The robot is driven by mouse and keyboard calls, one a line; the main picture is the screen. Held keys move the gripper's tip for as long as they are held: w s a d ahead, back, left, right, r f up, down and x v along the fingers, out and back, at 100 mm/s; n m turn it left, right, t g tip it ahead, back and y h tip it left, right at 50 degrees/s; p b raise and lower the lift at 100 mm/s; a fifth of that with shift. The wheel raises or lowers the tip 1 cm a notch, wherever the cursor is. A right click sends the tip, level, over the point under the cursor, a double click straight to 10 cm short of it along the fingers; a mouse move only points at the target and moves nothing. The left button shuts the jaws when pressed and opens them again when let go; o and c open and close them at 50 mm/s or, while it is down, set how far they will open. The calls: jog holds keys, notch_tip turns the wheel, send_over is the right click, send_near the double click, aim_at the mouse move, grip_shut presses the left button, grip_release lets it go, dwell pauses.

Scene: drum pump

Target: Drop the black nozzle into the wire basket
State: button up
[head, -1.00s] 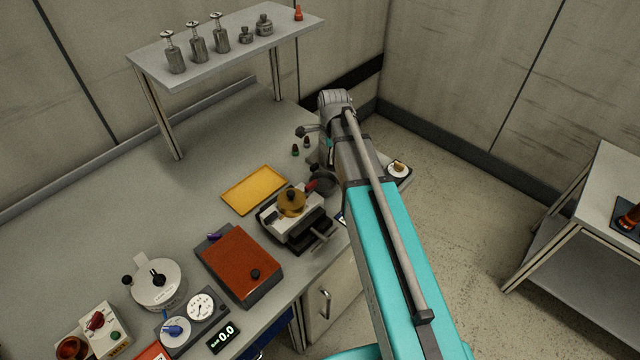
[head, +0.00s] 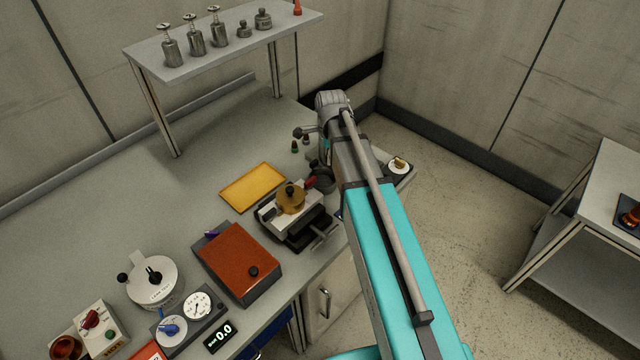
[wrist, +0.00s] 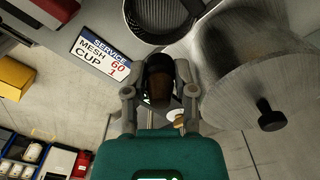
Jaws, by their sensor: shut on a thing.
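My gripper (wrist: 157,92) is shut on the black nozzle (wrist: 158,68) in the wrist view. The nozzle sits between the two fingers, dark with a brownish lower face. A dark, round, ribbed cup (wrist: 163,36), which looks like the wire basket, is at the top of the wrist view, just above the nozzle in the picture. I cannot tell the height gap between them. In the head view my arm hides the gripper and the nozzle. A dark round cup (head: 322,180) shows there beside the arm, partly covered.
A large grey metal cylinder with a black knob (wrist: 271,116) is close on the right in the wrist view. A label plate (wrist: 101,56) is on the left. In the head view, a clamp-like device (head: 292,212), yellow tray (head: 253,188) and red-brown box (head: 238,262) stand on the bench.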

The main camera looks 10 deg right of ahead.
jog(key=shift+f+b, duration=1.6)
jog(key=shift+f, duration=0.3)
jog(key=o, duration=0.8)
